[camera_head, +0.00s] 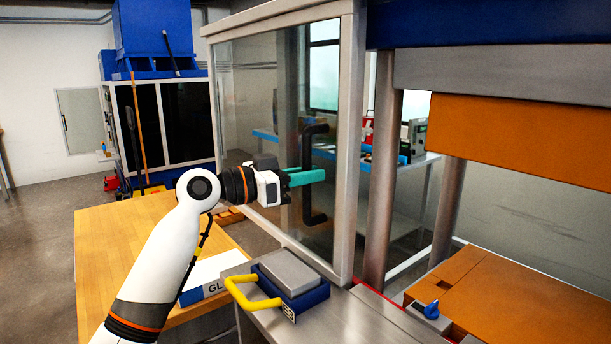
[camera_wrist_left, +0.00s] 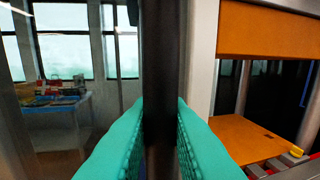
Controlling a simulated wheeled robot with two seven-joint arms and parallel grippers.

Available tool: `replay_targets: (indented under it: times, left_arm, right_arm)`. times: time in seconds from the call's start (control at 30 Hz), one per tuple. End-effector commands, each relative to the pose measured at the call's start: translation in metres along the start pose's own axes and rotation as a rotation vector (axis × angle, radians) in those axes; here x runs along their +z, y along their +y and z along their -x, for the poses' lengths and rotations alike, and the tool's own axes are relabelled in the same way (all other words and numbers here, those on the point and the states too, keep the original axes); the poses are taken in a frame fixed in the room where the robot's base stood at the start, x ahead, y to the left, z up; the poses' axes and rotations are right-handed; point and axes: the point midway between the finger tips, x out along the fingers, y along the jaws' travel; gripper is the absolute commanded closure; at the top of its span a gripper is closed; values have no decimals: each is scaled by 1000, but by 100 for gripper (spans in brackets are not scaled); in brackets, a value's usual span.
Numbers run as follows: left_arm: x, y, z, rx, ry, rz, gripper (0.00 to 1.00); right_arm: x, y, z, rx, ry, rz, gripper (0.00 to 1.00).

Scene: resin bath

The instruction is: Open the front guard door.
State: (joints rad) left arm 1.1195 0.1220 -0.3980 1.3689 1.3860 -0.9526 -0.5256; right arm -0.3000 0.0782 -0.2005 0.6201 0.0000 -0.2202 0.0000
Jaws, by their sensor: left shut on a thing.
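The front guard door (camera_head: 255,110) is a clear panel in a pale metal frame, standing upright in front of the press. Its black vertical handle (camera_head: 312,190) is on the panel near the right frame post. My left gripper (camera_head: 318,176) has teal fingers that reach the handle. In the left wrist view the black handle (camera_wrist_left: 158,75) runs upright between the two teal fingers (camera_wrist_left: 160,125), which are shut on it. Through the panel, a blue table shows behind. My right gripper is not in view.
A blue box with a yellow handle (camera_head: 240,293) sits on the grey ledge below the door. A wooden table (camera_head: 110,240) with a white-and-blue box (camera_head: 205,280) stands at left. The press's orange upper block (camera_head: 520,140) and orange lower plate (camera_head: 520,300) are at right.

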Motion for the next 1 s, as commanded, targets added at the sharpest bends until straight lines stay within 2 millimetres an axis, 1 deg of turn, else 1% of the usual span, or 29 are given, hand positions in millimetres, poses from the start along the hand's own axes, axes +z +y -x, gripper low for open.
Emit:
replay_targets:
  times: [0.27, 0.3, 0.4, 0.67, 0.77, 0.87, 1.0]
  left_arm:
    - [-1, 0, 0, 0, 4, 0, 100]
    - [-1, 0, 0, -1, 4, 0, 79]
    - [-1, 0, 0, -1, 4, 0, 65]
    - [-1, 0, 0, 0, 3, 0, 65]
    - [-2, 0, 6, 1, 2, -1, 65]
    - [-3, 1, 20, 1, 2, -3, 65]
    - [-4, 1, 50, 3, 3, -4, 65]
  right_arm:
    - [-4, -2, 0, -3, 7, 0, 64]
    - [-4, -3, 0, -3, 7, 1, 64]
    - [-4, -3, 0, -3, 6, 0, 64]
    - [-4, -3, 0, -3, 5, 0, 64]
    - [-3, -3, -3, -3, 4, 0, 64]
    - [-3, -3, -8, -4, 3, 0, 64]
    - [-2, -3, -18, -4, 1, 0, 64]
